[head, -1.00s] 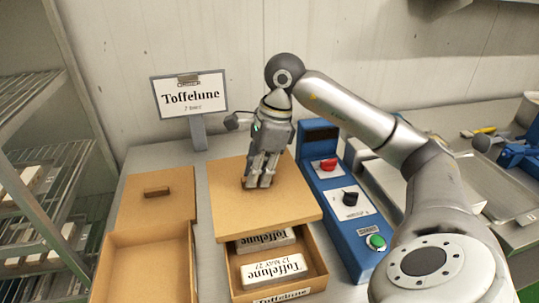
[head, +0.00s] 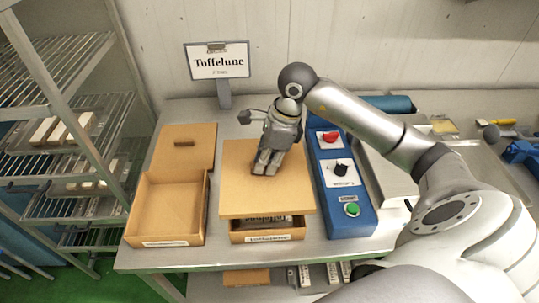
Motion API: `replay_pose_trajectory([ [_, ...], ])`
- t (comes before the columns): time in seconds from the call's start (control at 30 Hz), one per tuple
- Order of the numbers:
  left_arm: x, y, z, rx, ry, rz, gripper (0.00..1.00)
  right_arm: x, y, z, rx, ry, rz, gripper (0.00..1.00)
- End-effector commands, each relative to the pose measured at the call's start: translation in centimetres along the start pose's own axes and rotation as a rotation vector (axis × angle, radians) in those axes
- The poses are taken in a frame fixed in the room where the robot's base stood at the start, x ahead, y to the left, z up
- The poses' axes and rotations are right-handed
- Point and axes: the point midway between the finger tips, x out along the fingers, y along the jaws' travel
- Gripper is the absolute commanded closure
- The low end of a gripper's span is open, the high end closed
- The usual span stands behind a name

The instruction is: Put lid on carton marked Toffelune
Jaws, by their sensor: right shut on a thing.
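The Toffelune carton (head: 258,235) stands on the metal table, its front label reading Toffelune. Labelled bars (head: 265,222) show inside it at the front edge. A flat tan lid (head: 240,198) lies over most of the carton, seemingly at or just above its rim; I cannot tell if it is fully seated. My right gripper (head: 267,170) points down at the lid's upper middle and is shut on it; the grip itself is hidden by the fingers. My left gripper is not in view.
An open empty carton (head: 168,240) stands at left, with another lid (head: 184,160) behind it. A blue control box (head: 347,221) with a red knob and green button stands close at right. A Toffelune sign (head: 218,62) is behind. Wire shelves stand at far left.

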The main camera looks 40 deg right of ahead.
Motion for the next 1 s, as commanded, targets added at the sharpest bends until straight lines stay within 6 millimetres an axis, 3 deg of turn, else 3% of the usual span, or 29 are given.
replay_pose_trajectory([
  [0.5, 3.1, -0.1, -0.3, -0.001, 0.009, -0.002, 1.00, 5.1, 0.0, -1.4, 0.001, -0.001, 0.001, 1.00],
  [0.7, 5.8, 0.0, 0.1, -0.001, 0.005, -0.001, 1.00, 7.4, 0.0, -2.1, -0.001, 0.001, 0.000, 1.00],
  [1.0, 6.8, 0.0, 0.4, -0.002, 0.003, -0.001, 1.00, 8.3, 0.0, -2.3, -0.001, 0.000, 0.000, 1.00],
])
